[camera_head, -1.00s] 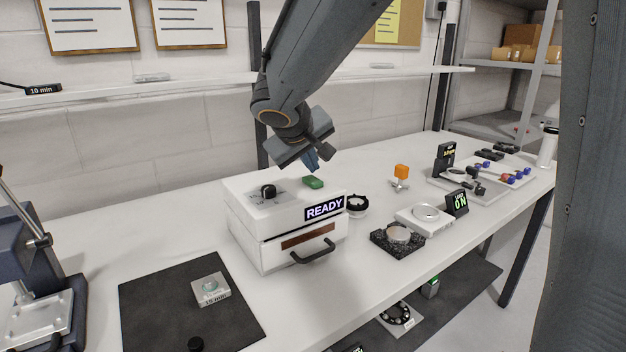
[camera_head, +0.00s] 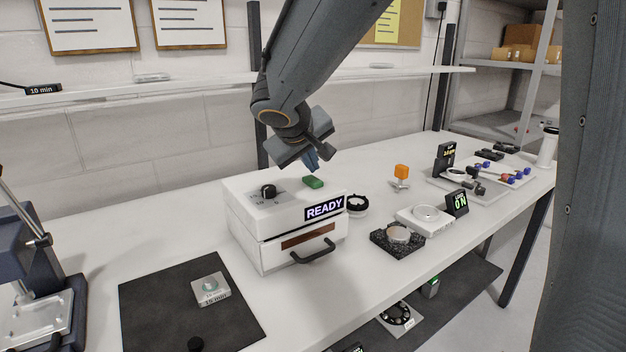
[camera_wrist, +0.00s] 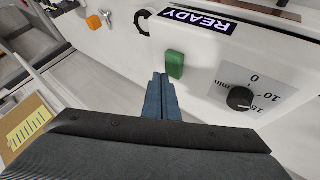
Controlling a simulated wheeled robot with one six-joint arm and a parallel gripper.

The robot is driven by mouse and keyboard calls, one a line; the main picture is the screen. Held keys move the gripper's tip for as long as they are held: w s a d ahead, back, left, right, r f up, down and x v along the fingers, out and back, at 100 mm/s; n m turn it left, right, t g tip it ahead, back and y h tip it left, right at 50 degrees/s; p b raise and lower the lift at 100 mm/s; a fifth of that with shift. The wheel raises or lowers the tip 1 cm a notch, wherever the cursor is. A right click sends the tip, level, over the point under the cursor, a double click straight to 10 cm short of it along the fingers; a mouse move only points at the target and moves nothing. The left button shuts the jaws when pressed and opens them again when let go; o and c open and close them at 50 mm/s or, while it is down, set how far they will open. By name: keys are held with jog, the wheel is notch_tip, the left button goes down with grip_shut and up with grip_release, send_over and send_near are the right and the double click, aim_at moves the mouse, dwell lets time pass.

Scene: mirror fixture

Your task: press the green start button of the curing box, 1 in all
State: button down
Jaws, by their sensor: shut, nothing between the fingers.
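The white curing box (camera_head: 262,236) stands on the bench with a lit READY sign (camera_head: 324,207) on its front. Its green start button (camera_head: 313,182) is on the top face, near the right edge. A black dial (camera_head: 268,191) sits to its left. My gripper (camera_head: 313,167) is shut and empty, pointing down just above and behind the button. In the wrist view the blue fingertips (camera_wrist: 161,77) appear close to the green button (camera_wrist: 175,64). I cannot tell whether they touch it; in the head view a small gap shows.
A drawer handle (camera_head: 313,252) juts from the box front. A black ring (camera_head: 357,205) lies right of the box, and a white scale (camera_head: 424,218) stands further right. A dark mat (camera_head: 150,293) with a small block lies at front left. A shelf (camera_head: 200,84) runs behind.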

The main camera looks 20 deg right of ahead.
aim_at(312, 181)
jog(key=shift+f+b, duration=0.2)
jog(key=shift+b, duration=0.1)
jog(key=shift+f+b, duration=0.25)
jog(key=shift+b, duration=0.15)
jog(key=shift+f+b, duration=0.5)
jog(key=shift+b, duration=0.15)
dwell(0.7)
dwell(0.4)
jog(key=shift+r+p, duration=0.55)
jog(key=shift+r, duration=0.4)
jog(key=shift+r+p, duration=1.6)
jog(key=shift+r, duration=0.9)
jog(key=shift+d, duration=0.1)
